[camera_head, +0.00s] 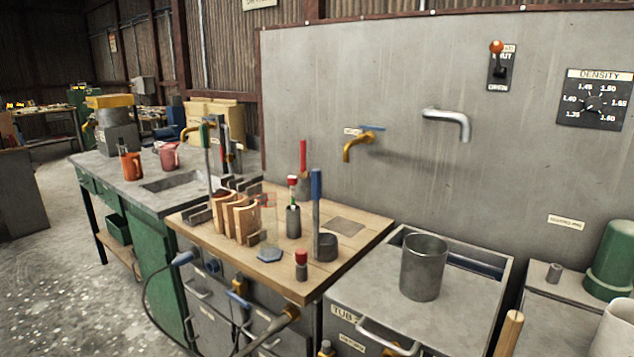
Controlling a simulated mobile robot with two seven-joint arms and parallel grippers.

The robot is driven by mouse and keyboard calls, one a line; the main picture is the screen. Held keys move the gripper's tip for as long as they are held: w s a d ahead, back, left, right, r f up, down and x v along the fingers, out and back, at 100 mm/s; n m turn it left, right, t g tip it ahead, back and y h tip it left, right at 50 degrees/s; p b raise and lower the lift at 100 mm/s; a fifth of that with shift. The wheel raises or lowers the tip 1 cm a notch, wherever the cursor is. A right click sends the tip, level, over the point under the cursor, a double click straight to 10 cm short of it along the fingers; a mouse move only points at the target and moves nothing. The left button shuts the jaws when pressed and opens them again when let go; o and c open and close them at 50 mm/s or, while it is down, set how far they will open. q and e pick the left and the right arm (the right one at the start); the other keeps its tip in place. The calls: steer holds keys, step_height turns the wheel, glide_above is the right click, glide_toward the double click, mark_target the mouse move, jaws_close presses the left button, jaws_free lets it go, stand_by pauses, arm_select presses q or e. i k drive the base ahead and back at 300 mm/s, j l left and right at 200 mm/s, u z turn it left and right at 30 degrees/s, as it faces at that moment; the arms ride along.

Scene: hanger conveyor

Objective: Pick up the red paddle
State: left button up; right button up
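A paddle with a red upper part (303,158) stands upright on the wooden worktop (345,255), toward its back. Its lower end is partly hidden behind a small dark bottle (293,220) with a red top. A blue-handled paddle (316,200) stands upright in a dark cup (327,247) nearer the front. A green-handled paddle (206,150) stands at the left by the metal racks. Neither of my grippers is in view.
Wooden blocks (245,220) stand left of the bottle, and a small red-capped piece (301,262) sits at the front. A metal beaker (424,265) stands on the tub lid to the right. A yellow tap (357,147) sticks out from the grey wall behind.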

mark_target(303, 173)
steer(key=i+j, duration=0.1)
steer(key=j, duration=0.25)
steer(key=i+j, duration=0.15)
steer(key=j, duration=0.25)
steer(key=i+j, duration=0.1)
steer(key=j, duration=0.25)
steer(key=i+j, duration=0.15)
steer(key=j, duration=0.25)
steer(key=i+j, duration=0.1)
steer(key=j, duration=0.25)
steer(key=i+j, duration=0.15)
steer(key=j, duration=0.2)
steer(key=i+j, duration=0.1)
steer(key=j, duration=0.3)
steer(key=i+j, duration=0.15)
steer(key=j, duration=0.2)
